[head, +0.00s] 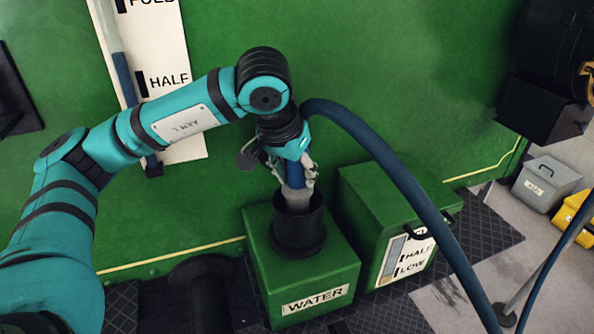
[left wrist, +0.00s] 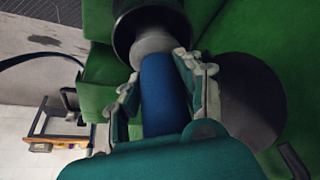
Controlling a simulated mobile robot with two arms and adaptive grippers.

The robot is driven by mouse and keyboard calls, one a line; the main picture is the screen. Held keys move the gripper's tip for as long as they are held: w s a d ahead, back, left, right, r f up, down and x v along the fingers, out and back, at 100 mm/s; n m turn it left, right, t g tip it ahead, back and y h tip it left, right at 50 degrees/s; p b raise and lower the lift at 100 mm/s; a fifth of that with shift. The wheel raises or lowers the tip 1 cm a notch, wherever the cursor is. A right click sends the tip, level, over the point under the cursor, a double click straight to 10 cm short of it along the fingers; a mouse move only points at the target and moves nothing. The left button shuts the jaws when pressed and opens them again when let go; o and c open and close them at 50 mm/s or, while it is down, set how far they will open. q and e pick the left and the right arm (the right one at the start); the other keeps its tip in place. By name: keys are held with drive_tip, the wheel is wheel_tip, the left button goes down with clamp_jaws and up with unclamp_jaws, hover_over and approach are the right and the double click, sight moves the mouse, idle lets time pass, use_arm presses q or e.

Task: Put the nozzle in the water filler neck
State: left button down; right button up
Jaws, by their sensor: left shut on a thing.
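My left gripper (head: 292,172) is shut on the nozzle (head: 297,199), which has a grey tip and a blue hose end. The black water filler neck (head: 298,236) stands on top of the green box marked WATER (head: 316,300). The nozzle points down, and its grey tip is at the mouth of the neck; how deep it sits I cannot tell. In the left wrist view the blue nozzle body (left wrist: 163,95) lies between my fingers, and its grey end meets the dark neck opening (left wrist: 150,22). My right gripper is in neither view.
The blue hose (head: 400,180) arches from the nozzle to the lower right. A second green box (head: 385,190) with a HALF/LOW gauge stands right of the water box. A green wall (head: 400,60) rises behind. A grey box (head: 546,184) and a yellow box (head: 575,218) sit far right.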

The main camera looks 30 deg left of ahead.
use_arm(q)
drive_tip(key=c, duration=0.8)
unclamp_jaws()
drive_tip(key=shift+o, duration=0.2)
drive_tip(key=v, duration=1.2)
drive_tip(key=shift+s+f, duration=0.1)
drive_tip(key=shift+s, duration=0.05)
